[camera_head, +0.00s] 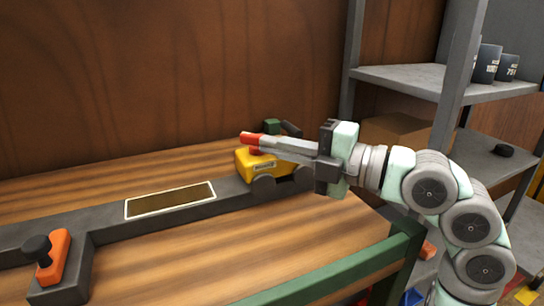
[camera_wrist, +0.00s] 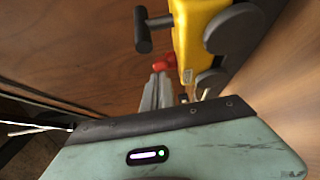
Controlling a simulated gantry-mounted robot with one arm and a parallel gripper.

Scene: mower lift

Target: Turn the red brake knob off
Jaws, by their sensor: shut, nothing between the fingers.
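The red brake knob (camera_head: 250,139) is on top of the yellow mower body (camera_head: 248,165), which has dark round wheels and sits at the far end of a dark rail. My gripper (camera_head: 265,143) reaches in from the right, with its shut, empty fingertips right at the knob. In the wrist view the red knob (camera_wrist: 164,63) lies just beyond the grey fingertips (camera_wrist: 159,77), beside the yellow body (camera_wrist: 190,30). Whether they touch, I cannot tell. The fingers hide part of the mower in the head view.
An orange lever (camera_head: 55,257) with a black knob stands front left. A green bar (camera_head: 330,277) edges the front. Grey shelves (camera_head: 440,80) stand right, and a wooden wall behind.

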